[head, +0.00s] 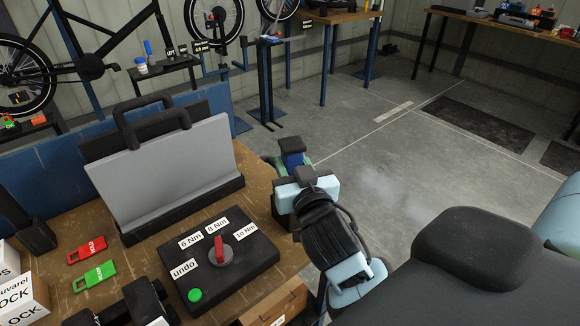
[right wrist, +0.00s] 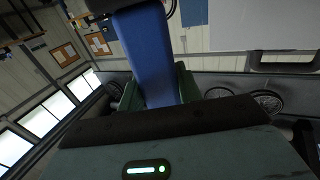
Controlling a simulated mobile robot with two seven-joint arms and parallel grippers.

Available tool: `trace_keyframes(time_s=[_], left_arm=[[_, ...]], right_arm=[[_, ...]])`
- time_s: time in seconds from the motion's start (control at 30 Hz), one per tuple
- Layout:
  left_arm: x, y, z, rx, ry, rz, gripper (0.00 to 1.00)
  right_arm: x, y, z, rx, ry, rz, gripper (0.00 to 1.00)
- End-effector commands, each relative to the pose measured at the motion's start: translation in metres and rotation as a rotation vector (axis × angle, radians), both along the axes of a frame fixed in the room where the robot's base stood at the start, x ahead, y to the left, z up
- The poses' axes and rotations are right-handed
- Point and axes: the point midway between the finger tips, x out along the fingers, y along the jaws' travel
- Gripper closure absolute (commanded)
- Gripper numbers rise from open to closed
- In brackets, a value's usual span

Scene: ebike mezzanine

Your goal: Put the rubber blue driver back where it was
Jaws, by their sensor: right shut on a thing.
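The blue driver (head: 292,147) is in my right gripper (head: 290,163), with its blue body and dark end sticking up between the green fingers. The gripper is shut on it and hangs just off the right edge of the workbench (head: 262,200), in the air over the floor. In the right wrist view the blue driver (right wrist: 150,62) fills the space between the fingers (right wrist: 158,92), and its lower part is hidden behind the gripper body.
On the bench are a grey case (head: 165,175) with a black handle, a black box with a red knob (head: 219,250) and torque labels, red (head: 87,250) and green (head: 95,275) tags, and white boxes (head: 20,298). Open floor (head: 375,165) lies beyond the gripper.

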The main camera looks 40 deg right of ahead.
Motion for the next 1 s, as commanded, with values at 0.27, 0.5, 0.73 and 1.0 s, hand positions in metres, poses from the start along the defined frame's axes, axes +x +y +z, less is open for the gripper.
trace_keyframes(time_s=[0.27, 0.5, 0.73, 1.0], left_arm=[[0.0008, -0.0009, 0.0003, -0.002, -0.002, 0.002, 0.48], [0.0003, -0.0010, -0.0015, -0.003, 0.001, 0.002, 0.48], [0.0008, -0.0003, -0.0008, -0.001, -0.001, -0.001, 0.48], [0.0020, 0.0001, 0.0007, 0.000, -0.004, -0.002, 0.48]], right_arm=[[-0.0003, 0.0002, -0.0030, -0.002, -0.008, 0.001, 1.00], [-0.0003, 0.0002, -0.0081, -0.001, -0.005, 0.001, 1.00], [-0.0002, 0.0002, -0.0079, -0.001, -0.003, 0.001, 0.44], [-0.0001, 0.0001, -0.0046, -0.002, -0.005, 0.001, 0.44]])
